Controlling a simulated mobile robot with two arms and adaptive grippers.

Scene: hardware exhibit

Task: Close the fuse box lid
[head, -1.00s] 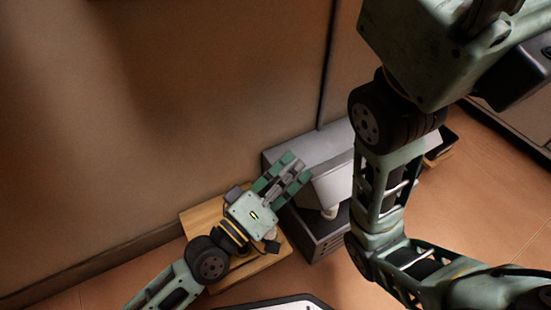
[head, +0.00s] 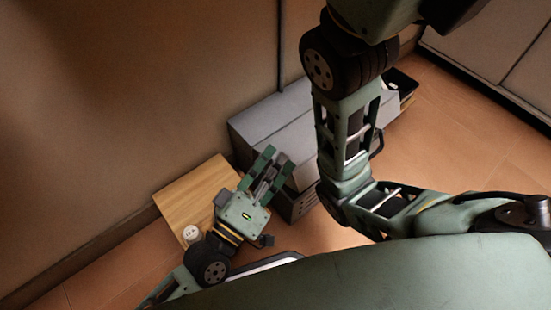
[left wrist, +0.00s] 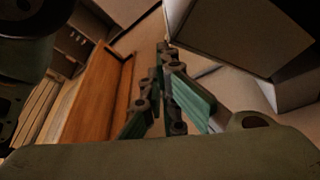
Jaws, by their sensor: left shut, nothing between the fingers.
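The grey fuse box (head: 255,128) sits on the floor against the wall in the head view. Its lid (head: 300,137) slopes down toward the front and looks lowered; my left gripper and right arm cover parts of its front, so I cannot tell whether it is fully shut. My left gripper (head: 277,166) is shut and empty at the front left of the box, close to the lid edge; contact is unclear. In the left wrist view, the fingers (left wrist: 166,55) point toward a grey box surface (left wrist: 225,35) at upper right. My right gripper is out of view.
A wooden board (head: 190,195) lies left of the box, with a round white socket-like piece (head: 191,233) on it. A dark open tray (head: 401,84) stands beyond the box. My right arm crosses in front of the box. Floor at right is clear.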

